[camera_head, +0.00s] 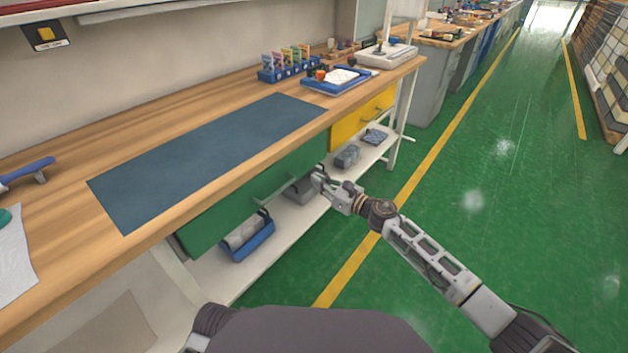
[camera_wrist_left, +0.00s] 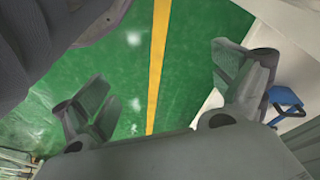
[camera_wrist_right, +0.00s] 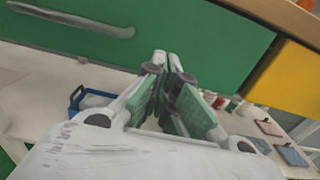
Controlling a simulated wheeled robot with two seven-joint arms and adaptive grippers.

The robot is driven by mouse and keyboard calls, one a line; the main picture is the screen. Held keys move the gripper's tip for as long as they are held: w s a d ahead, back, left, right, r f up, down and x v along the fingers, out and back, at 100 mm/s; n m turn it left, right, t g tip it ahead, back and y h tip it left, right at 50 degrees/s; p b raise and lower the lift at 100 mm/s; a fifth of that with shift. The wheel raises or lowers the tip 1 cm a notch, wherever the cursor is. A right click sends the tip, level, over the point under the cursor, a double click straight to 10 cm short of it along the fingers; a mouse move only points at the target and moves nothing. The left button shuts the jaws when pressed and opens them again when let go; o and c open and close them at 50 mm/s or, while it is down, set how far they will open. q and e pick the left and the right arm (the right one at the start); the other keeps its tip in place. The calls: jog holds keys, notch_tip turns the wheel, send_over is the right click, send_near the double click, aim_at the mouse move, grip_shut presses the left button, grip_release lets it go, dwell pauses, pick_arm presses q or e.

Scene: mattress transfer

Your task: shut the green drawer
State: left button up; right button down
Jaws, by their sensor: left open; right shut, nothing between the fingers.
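The green drawer (camera_head: 225,208) is under the workbench top, its front facing the aisle, with a bar handle (camera_head: 288,186). How far it stands out cannot be told. Its front fills the upper part of the right wrist view (camera_wrist_right: 195,35), with the handle (camera_wrist_right: 75,20) at upper left. My right gripper (camera_head: 318,174) is shut and empty at the right end of the drawer front, right of the handle. In the right wrist view its fingertips (camera_wrist_right: 168,58) overlap the lower drawer front; contact cannot be told. My left gripper (camera_wrist_left: 165,95) is open and empty above the floor.
A yellow drawer (camera_head: 360,118) is right of the green one. A white lower shelf (camera_head: 285,215) holds a blue bin (camera_head: 250,248) and grey items. The green aisle floor (camera_head: 480,200) is clear.

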pick_arm(q)
jog(key=shift+w+a+f+p, duration=0.1)
jog(key=shift+w+f+p, duration=0.05)
jog(key=shift+f+p, duration=0.2)
pick_arm(e)
jog(key=v, duration=0.7)
jog(key=shift+s+d, duration=0.2)
jog(key=shift+s, duration=0.05)
pick_arm(q)
jog(key=shift+f, duration=0.1)
